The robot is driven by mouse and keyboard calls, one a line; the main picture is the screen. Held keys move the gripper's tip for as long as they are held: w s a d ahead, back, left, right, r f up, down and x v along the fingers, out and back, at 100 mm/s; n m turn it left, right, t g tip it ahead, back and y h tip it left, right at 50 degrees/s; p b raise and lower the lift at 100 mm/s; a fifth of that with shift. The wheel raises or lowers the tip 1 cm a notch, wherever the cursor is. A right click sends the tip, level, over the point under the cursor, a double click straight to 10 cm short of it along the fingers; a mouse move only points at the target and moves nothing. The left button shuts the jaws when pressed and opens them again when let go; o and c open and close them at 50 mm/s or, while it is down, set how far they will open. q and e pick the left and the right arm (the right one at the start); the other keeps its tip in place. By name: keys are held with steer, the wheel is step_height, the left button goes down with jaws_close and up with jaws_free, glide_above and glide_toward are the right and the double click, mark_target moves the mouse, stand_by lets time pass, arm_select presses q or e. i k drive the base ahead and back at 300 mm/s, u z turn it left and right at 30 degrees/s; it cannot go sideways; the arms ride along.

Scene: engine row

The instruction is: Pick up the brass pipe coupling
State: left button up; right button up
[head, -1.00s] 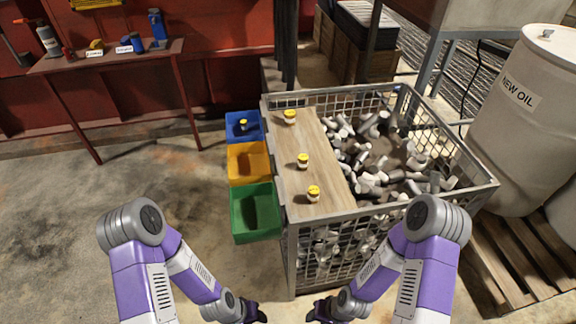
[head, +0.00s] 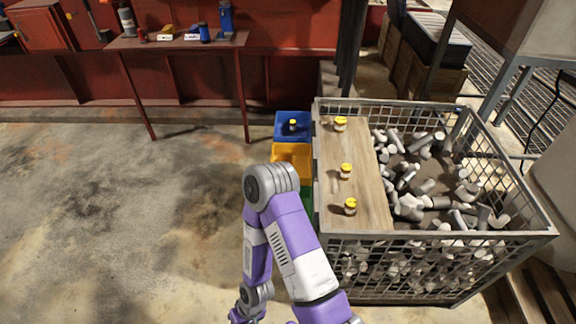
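I cannot make out a brass pipe coupling for certain. Three small pale items with yellow tops stand on the wooden board: a far one (head: 340,124), a middle one (head: 346,171) and a near one (head: 350,206). A small dark item with a yellow top (head: 293,125) is in the blue bin (head: 280,118). My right gripper (head: 240,317) is at the bottom edge, mostly cut off, left of the crate and apart from these items. Its fingers are too cropped to read. My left gripper is out of view.
The wire crate (head: 440,237) holds many grey and white pipe pieces; its wooden board (head: 368,200) lies on the left part. An orange bin (head: 290,152) and a mostly hidden green bin hang beside it. A side table (head: 185,41) stands far left. The left floor is clear.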

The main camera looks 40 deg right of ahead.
mark_target(346, 169)
steer(key=u, duration=0.15)
steer(key=i, duration=1.95)
steer(key=z, duration=2.85)
